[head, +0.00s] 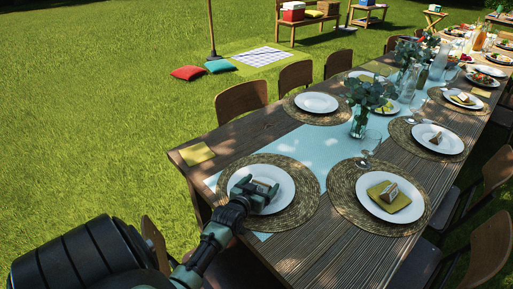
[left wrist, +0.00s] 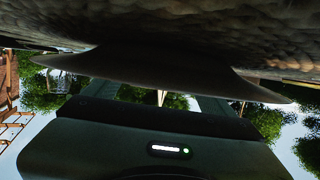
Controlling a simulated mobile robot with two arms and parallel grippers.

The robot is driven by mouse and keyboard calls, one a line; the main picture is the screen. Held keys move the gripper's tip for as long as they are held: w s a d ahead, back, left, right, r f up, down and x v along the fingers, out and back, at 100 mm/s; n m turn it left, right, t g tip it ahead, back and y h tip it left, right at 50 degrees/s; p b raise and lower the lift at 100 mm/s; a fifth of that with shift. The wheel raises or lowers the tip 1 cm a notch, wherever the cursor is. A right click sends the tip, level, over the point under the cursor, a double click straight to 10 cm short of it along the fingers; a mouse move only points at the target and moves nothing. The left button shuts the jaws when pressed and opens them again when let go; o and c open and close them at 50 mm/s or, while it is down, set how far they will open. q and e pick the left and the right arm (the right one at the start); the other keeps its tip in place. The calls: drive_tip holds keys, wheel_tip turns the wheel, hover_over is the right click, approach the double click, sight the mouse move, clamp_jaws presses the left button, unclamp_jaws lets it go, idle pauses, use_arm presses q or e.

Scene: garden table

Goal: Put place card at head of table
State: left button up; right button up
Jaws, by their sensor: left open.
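A white plate (head: 284,202) lies on a round woven placemat (head: 306,170) at the near end of the table. My left gripper (head: 258,190) is low over this plate, with its fingers apart. A small pale shape, likely a place card (head: 263,185), shows between or just beyond the fingers; the gripper partly hides it. In the left wrist view the picture is upside down, with the plate (left wrist: 160,67) above my open fingers and a thin pale pointed shape between them.
A yellow-green folded napkin (head: 198,153) lies on the bare table corner. A glass vase with leaves (head: 360,122) and wine glasses stand along the light blue runner (head: 318,144). Chairs (head: 242,99) line both sides. Bare wood shows at the front edge.

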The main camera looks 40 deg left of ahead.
use_arm(q)
drive_tip(key=v, duration=1.1)
drive_tip(key=shift+f, duration=0.15)
drive_tip(key=shift+s+d+r, duration=0.15)
drive_tip(key=shift+s+r, duration=0.1)
drive_tip(key=shift+s, duration=0.2)
